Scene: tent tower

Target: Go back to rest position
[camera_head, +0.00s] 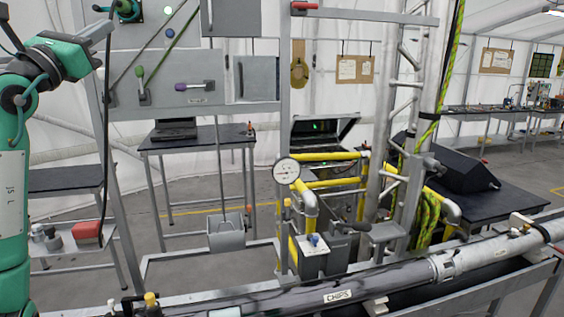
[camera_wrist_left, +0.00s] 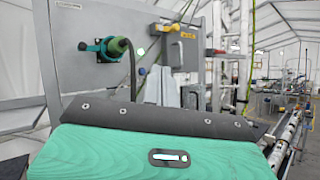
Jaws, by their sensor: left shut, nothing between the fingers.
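My left gripper (camera_head: 100,32) is at the upper left of the head view, at the end of my raised teal arm. It is shut and empty, apart from the grey panel frame behind it. My right gripper is in neither view.
A grey panel (camera_head: 190,80) with handles stands close by. A pressure gauge (camera_head: 287,171) sits on yellow piping ahead. A long pipe (camera_head: 345,290) crosses the front. The wrist view shows a green connector (camera_wrist_left: 116,46) on a panel. A low shelf with a red block (camera_head: 87,231) is left.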

